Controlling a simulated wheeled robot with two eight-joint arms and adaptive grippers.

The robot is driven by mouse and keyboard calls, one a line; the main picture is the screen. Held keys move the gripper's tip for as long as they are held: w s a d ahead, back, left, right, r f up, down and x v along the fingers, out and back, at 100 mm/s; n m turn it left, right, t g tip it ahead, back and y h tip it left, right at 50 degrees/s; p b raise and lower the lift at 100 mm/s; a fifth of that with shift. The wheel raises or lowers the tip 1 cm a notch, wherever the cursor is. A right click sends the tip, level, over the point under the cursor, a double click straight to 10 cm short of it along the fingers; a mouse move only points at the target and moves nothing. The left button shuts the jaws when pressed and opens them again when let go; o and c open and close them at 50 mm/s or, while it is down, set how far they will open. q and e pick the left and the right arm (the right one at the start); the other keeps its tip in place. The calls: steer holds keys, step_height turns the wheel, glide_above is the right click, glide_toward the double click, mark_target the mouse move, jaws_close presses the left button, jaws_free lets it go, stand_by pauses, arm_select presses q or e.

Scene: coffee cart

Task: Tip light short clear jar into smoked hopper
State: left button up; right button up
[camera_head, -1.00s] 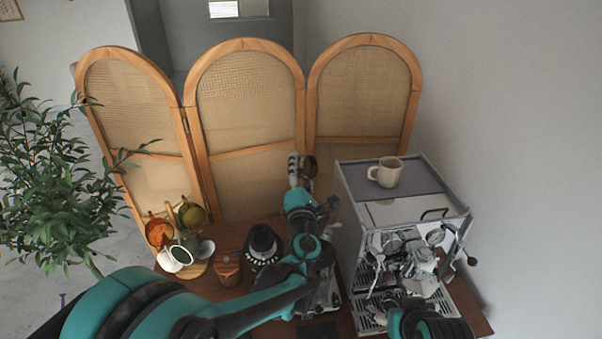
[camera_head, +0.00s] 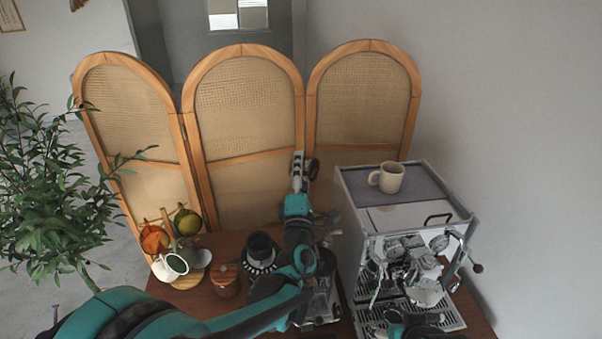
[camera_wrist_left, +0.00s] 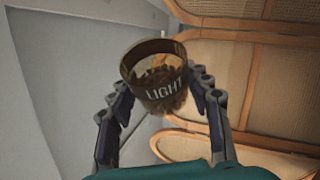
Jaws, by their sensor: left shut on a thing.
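The short clear jar (camera_wrist_left: 157,75) with the word LIGHT on it and brown beans inside shows in the left wrist view. My left gripper (camera_wrist_left: 160,104) is shut on it, a finger on each side. In the head view the left gripper (camera_head: 301,168) holds the jar (camera_head: 313,170) high in front of the cane screen, with only a small part of the jar visible. A dark cup-like top (camera_head: 260,246) above a black-and-white ring, possibly the smoked hopper, stands lower left of it, partly behind my arm. My right arm shows at the bottom right; its gripper is not clear.
The espresso machine (camera_head: 360,238) stands at the right with a beige mug (camera_head: 387,177) on top. A wooden canister (camera_head: 226,281) and a rack of cups (camera_head: 171,265) stand at the left. A folding cane screen (camera_head: 248,105) closes off the back.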

arm_select(q)
steer(key=shift+s+d+r+m+t+h+b, duration=0.15)
steer(key=shift+m+h+b, duration=0.1)
steer(key=shift+m, duration=0.3)
steer(key=shift+w+d+r+m+t+h+b, duration=0.15)
steer(key=shift+m+b, duration=0.1)
steer(key=shift+m, duration=0.3)
steer(key=shift+s+d+r+m+h+b, duration=0.1)
steer(key=shift+s+r+m+h+b, duration=0.1)
steer(key=shift+m+h, duration=0.3)
steer(key=shift+s+d+r+m+h+b, duration=0.15)
steer(key=shift+m+h, duration=0.15)
steer(key=shift+m, duration=0.3)
stand_by(0.5)
